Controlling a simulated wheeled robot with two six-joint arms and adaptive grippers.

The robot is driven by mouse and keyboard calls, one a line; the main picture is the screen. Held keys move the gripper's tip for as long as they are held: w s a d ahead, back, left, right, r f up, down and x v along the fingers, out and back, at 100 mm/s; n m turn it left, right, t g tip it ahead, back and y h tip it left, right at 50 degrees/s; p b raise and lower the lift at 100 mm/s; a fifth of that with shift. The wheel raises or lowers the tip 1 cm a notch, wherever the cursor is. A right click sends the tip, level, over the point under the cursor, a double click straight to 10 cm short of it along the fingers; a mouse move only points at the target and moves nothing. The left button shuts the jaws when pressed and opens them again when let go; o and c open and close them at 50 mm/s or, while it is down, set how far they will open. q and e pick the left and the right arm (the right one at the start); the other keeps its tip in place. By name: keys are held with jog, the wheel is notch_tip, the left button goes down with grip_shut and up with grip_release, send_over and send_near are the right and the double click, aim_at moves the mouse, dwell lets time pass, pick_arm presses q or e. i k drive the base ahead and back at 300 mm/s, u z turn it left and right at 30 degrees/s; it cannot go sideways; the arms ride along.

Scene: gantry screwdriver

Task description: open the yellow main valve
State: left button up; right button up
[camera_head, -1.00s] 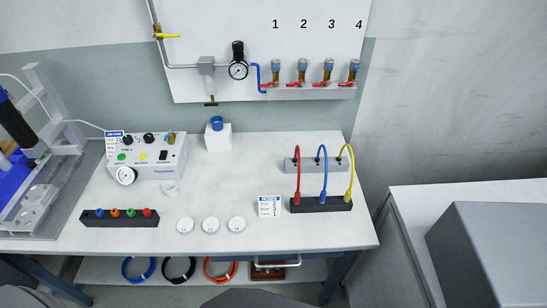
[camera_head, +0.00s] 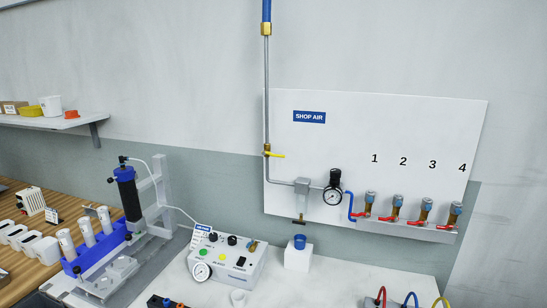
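The yellow main valve (camera_head: 274,155) is a small yellow lever on a brass body. It sits on the grey vertical air pipe (camera_head: 267,95) at the left edge of the white SHOP AIR panel (camera_head: 340,140). The lever points to the right, across the pipe. Neither of my grippers shows in the head view.
Right of the valve are a pressure gauge with a black regulator (camera_head: 333,190) and several red-handled outlets (camera_head: 397,207) numbered 1 to 4. Below stand a control box (camera_head: 228,262), a white block with a blue cup (camera_head: 299,251) and a blue-black gantry device (camera_head: 128,200).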

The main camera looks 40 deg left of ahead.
aim_at(264, 152)
jog(key=z, duration=1.2)
jog(key=k, duration=0.7)
jog(key=u, duration=1.35)
